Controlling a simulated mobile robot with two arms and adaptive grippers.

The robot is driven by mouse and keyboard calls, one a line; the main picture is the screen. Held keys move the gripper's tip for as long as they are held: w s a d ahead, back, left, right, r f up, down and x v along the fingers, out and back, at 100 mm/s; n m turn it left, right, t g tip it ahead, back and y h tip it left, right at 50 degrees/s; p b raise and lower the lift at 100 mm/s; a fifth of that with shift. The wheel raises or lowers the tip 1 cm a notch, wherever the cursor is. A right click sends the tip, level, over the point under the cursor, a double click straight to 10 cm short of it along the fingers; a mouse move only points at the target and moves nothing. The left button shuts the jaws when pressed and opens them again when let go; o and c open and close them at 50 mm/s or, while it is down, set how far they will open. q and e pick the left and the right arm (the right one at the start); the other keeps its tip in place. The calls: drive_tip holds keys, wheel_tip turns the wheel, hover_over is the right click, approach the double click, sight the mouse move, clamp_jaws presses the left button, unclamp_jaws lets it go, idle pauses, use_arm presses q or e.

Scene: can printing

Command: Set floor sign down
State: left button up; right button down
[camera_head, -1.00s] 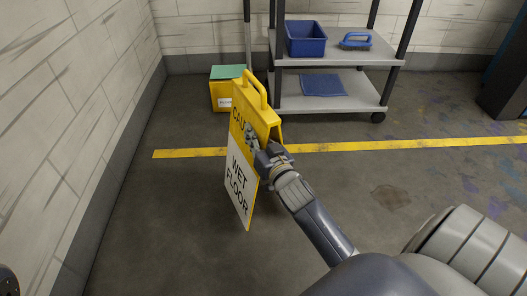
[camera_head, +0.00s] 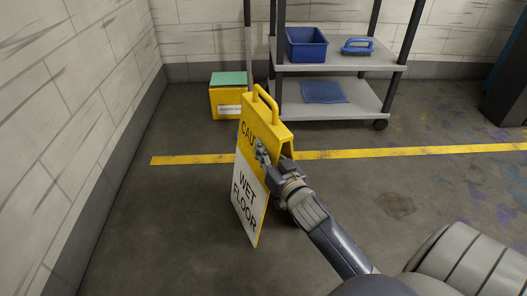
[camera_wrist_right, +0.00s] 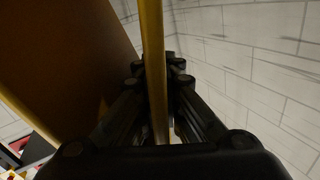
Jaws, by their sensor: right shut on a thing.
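The floor sign (camera_head: 250,199) is a yellow and white A-frame with a yellow handle on top and the words "CAUTION" partly covered and "WET FLOOR". It stands about upright in the middle of the head view. My right gripper (camera_head: 266,157) is shut on the sign's upper right edge and hides part of the yellow panel. In the right wrist view the yellow edge of the sign (camera_wrist_right: 154,60) runs between the dark fingers. I cannot tell for sure whether the sign's bottom touches the floor. My left gripper is not in view.
A grey shelf cart (camera_head: 350,107) with a blue bin (camera_head: 306,46), a blue brush (camera_head: 357,47) and a blue cloth (camera_head: 324,92) stands behind. A yellow box (camera_head: 228,103) stands by the wall. A yellow line (camera_head: 420,151) crosses the floor. The floor on both sides is clear.

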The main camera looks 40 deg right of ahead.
drive_tip(key=shift+r, duration=0.1)
drive_tip(key=c, duration=2)
unclamp_jaws()
drive_tip(key=shift+f, duration=0.2)
drive_tip(key=shift+o, duration=1.1)
drive_tip(key=shift+r, duration=0.15)
